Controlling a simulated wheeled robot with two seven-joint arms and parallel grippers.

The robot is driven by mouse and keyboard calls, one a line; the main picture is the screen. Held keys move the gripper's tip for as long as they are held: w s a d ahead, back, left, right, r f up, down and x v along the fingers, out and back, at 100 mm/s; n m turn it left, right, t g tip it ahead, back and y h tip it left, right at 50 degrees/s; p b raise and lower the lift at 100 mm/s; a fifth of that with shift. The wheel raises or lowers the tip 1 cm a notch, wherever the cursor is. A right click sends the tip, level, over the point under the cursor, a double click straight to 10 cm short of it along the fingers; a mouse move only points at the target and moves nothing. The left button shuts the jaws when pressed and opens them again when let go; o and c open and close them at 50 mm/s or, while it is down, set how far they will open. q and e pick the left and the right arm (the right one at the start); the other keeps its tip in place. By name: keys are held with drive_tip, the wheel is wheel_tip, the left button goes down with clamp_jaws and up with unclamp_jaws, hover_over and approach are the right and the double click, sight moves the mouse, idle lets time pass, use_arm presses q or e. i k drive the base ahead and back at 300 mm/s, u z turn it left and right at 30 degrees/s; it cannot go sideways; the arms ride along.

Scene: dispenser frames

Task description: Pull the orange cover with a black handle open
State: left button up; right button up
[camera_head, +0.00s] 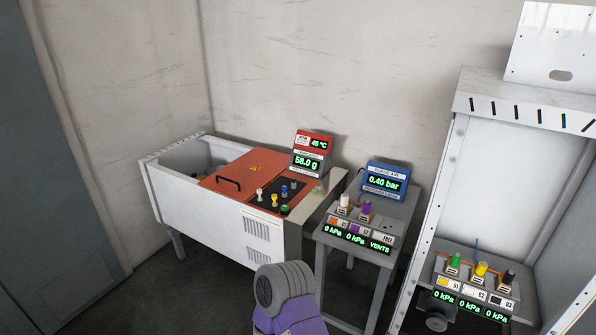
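The orange cover (250,168) lies flat on top of a white box-shaped machine (222,216) left of centre. Its black handle (228,184) stands up near the cover's left front part. To the left of the cover, the machine's grey trough (178,158) is uncovered, with something brownish partly visible inside. Nothing touches the handle. A grey and purple part of my own arm shows at the bottom centre, in front of the machine. No fingers of either gripper are in view.
A black panel with coloured knobs (276,198) and a red display (312,150) adjoin the cover on the right. A grey stand (352,250) with a blue display (385,181) stands further right, beside a tall white frame (447,160). The space above the cover is clear.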

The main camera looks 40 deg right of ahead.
sight(240, 180)
drive_tip(key=z, duration=0.5)
drive_tip(key=i, duration=2.2)
